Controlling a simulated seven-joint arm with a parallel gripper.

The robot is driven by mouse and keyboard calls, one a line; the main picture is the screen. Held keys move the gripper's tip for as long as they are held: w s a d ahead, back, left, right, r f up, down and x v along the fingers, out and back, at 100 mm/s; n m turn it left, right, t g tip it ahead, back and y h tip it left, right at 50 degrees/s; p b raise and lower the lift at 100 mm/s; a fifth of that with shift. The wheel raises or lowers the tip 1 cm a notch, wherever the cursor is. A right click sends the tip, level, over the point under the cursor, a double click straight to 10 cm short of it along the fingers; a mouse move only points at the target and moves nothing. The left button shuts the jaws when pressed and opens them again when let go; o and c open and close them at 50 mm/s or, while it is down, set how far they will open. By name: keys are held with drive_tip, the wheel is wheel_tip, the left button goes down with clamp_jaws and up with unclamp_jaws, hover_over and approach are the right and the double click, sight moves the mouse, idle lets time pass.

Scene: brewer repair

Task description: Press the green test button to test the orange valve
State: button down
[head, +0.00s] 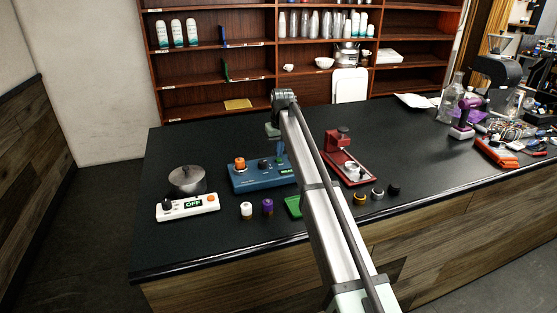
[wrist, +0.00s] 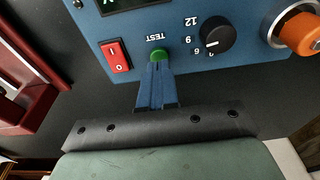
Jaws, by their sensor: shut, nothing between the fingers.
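The blue test box (head: 262,181) stands on the dark counter. The orange valve (head: 239,163) sits upright on its left part in the head view. In the wrist view the box's face is upside down, with the valve (wrist: 300,33) at the right edge. The green test button (wrist: 158,54) is beside the word TEST, between a red rocker switch (wrist: 116,55) and a black dial (wrist: 213,36). My gripper (wrist: 157,67) is shut and empty. Its fingertips are right at the button's near edge; I cannot tell whether they touch it. The head view hides the button.
A white panel reading OFF (head: 188,207) and a dark round pot (head: 187,180) stand left of the box. White and purple capped pieces (head: 246,210) stand in front. A red press (head: 346,160) stands close on the right. Tools crowd the far right.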

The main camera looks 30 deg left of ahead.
sight(279, 160)
drive_tip(key=shift+f, duration=0.85)
drive_tip(key=shift+r, duration=0.15)
idle(0.3)
drive_tip(key=shift+r, duration=2.1)
wheel_tip(279, 160, up, 6)
idle(0.8)
